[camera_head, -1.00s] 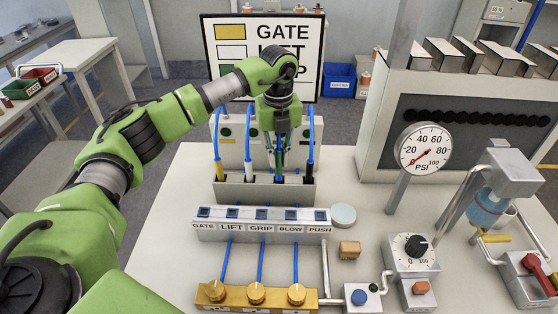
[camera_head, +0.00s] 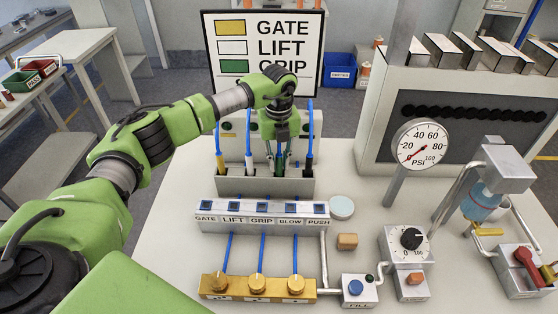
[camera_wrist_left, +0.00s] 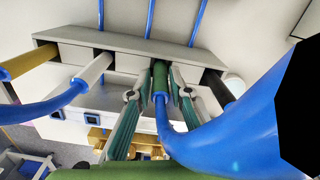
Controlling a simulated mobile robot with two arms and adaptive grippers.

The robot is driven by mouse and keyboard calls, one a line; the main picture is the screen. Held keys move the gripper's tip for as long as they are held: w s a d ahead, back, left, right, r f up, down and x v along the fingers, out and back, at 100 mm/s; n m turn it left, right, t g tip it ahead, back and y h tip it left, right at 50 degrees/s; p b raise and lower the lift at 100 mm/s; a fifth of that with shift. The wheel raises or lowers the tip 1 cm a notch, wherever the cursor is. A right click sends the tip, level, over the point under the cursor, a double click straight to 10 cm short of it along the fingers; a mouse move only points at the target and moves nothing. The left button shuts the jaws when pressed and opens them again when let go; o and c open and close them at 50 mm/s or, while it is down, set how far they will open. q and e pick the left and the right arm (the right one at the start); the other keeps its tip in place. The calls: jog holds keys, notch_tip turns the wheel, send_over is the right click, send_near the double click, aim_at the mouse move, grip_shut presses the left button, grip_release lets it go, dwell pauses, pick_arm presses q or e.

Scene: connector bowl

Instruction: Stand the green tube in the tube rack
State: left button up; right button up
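The grey tube rack (camera_head: 232,187) stands on the bench, with blue-hosed tubes in its slots; its front shows in the left wrist view (camera_wrist_left: 110,42). The green tube (camera_wrist_left: 160,76) is in a rack slot between the white and black tubes, its blue hose bending toward the camera. In the head view the green tube (camera_head: 279,165) is partly hidden by my gripper. My left gripper (camera_head: 280,155) is over the rack. In the left wrist view its fingers (camera_wrist_left: 157,98) are spread on either side of the green tube, with gaps. My right gripper is out of view.
The yellow (camera_head: 220,162), white (camera_head: 249,164) and black (camera_head: 309,161) tubes stand close by. A labelled socket block (camera_head: 262,219) is in front, and a gold valve block (camera_head: 257,287) nearer. A sign (camera_head: 262,50) stands behind, a pressure gauge (camera_head: 420,145) to the right.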

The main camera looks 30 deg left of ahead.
pick_arm(q)
jog(key=shift+o, duration=0.2)
jog(key=shift+r, duration=0.1)
jog(key=shift+r, duration=0.5)
notch_tip(320, 180, up, 11)
jog(key=b, duration=0.4)
jog(key=shift+r, duration=0.1)
